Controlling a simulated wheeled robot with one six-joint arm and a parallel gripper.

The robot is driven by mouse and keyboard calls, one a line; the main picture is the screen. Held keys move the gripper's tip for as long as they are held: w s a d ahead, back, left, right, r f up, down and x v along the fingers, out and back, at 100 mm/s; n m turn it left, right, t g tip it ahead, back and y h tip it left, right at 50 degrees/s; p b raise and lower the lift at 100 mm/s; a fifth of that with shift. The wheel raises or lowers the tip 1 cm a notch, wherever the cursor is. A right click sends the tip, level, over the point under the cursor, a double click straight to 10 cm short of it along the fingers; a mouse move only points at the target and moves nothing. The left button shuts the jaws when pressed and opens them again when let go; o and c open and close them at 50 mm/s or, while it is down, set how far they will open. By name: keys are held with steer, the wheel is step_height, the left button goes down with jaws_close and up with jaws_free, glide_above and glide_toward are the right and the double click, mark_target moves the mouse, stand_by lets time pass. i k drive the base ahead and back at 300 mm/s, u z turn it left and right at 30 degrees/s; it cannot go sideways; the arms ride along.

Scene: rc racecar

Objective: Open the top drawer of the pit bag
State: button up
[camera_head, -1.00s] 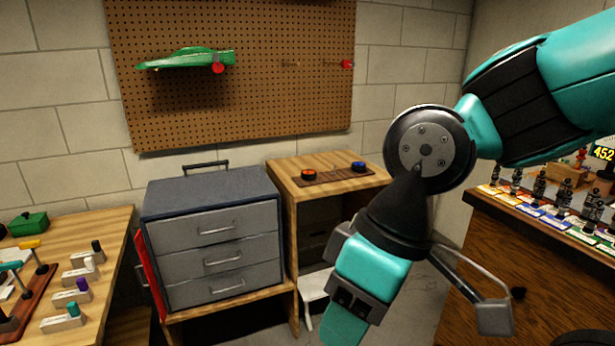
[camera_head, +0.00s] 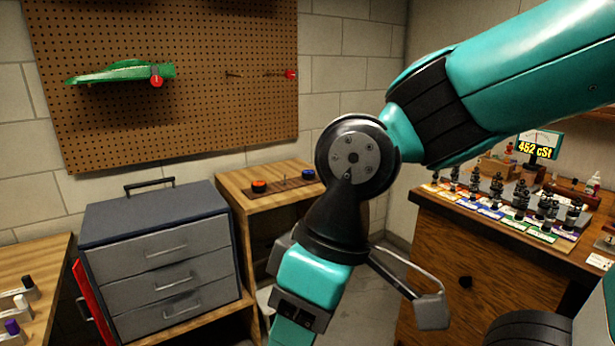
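The pit bag (camera_head: 152,212) is a dark blue-grey case with a black carry handle on top. It stands at lower left on a low wooden stand. Its three grey drawers face me, and all look shut. The top drawer (camera_head: 125,252) has a thin metal pull (camera_head: 166,251) across its middle. My arm reaches in from the upper right, and its wrist hangs down to the right of the bag, apart from it in the picture. The wrist runs out of the bottom edge, so my gripper's fingertips are not visible.
A red panel (camera_head: 88,300) stands at the bag's left side. A wooden cabinet (camera_head: 268,204) with red and blue knobs is right of the bag. A wooden table (camera_head: 38,262) is at left. A wooden counter (camera_head: 440,265) with several small bottles stands at right. Bare floor shows between.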

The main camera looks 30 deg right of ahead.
mark_target(122, 259)
steer(key=k, duration=0.45)
steer(key=u, duration=0.7)
steer(key=i, duration=1.25)
steer(key=z, duration=0.15)
